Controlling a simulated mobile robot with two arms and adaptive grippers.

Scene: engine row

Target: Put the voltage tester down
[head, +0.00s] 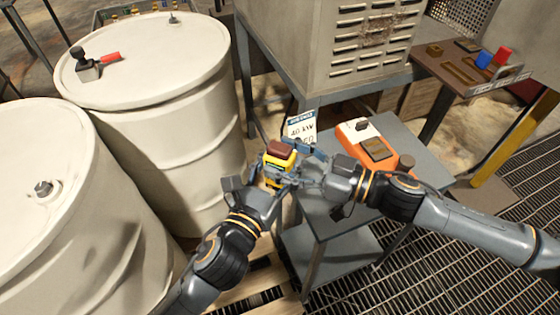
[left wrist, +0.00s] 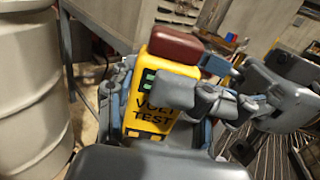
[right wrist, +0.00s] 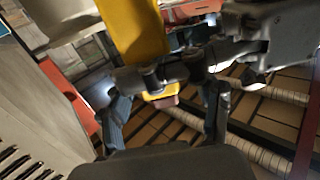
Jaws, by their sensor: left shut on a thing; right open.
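The voltage tester (head: 280,151) is a yellow block with a dark red-brown top. My left gripper (head: 270,183) is shut on it and holds it near the left edge of a small grey table (head: 415,140). In the left wrist view the tester (left wrist: 152,103) stands slightly tilted, with black lettering partly covered by gripper parts. My right gripper (head: 318,163) is open close beside the tester.
An orange and white device (head: 370,147) occupies the grey table's back part. A printed sign (head: 301,128) stands behind the tester. A louvred cabinet (head: 320,45) stands behind; a brown bench (head: 440,66) stands at right.

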